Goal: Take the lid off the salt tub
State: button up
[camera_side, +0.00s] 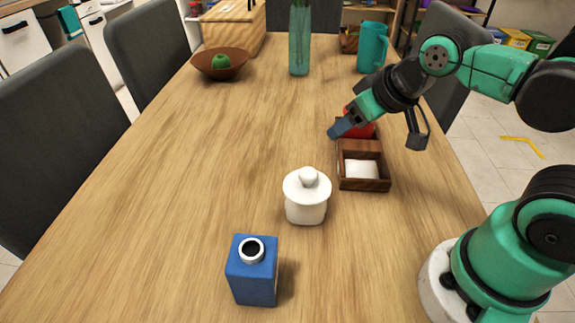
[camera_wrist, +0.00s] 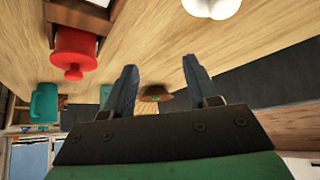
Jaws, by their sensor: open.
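A white lidded tub (camera_side: 305,210) stands upright on the table, its white lid (camera_side: 293,186) seated on top with a round knob; part of a white rounded thing (camera_wrist: 212,8) shows at the wrist view's top edge. A red tub with a red knobbed lid (camera_wrist: 75,56) sits in a wooden tray; in the side view the red tub (camera_side: 369,131) is partly hidden behind my gripper. No label shows which is the salt tub. My gripper (camera_side: 338,130) is open and empty, above the table beside the red tub; its two fingers (camera_wrist: 160,64) are apart in the wrist view.
The wooden tray (camera_side: 341,171) also holds a white block (camera_side: 361,169). A brown bowl (camera_side: 220,71), a teal vase (camera_side: 299,45) and a teal mug (camera_side: 372,48) stand at the back. The table's left middle is clear.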

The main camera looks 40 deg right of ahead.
aim_at(310, 172)
jog(key=o, duration=0.3)
jog(key=a+n+g+y, duration=0.1)
jog(key=n, duration=0.2)
jog(key=a+n+g+y, duration=0.1)
jog(key=n, duration=0.2)
jog(key=a+f+n+g+y, duration=0.1)
jog(key=a+n+g, duration=0.1)
jog(key=n, duration=0.1)
jog(key=shift+w+n, duration=0.1)
jog(key=shift+n, duration=0.3)
jog(key=shift+a+f+n+g+y, duration=0.1)
jog(key=shift+a+n+g+y, duration=0.15)
jog(key=shift+n, duration=0.35)
jog(key=shift+a+f+n+g+y, duration=0.15)
jog(key=shift+n+g, duration=0.2)
jog(key=shift+n, duration=0.25)
jog(key=shift+a+f, duration=0.25)
jog(key=shift+f, duration=0.1)
jog(key=shift+x, duration=2.3)
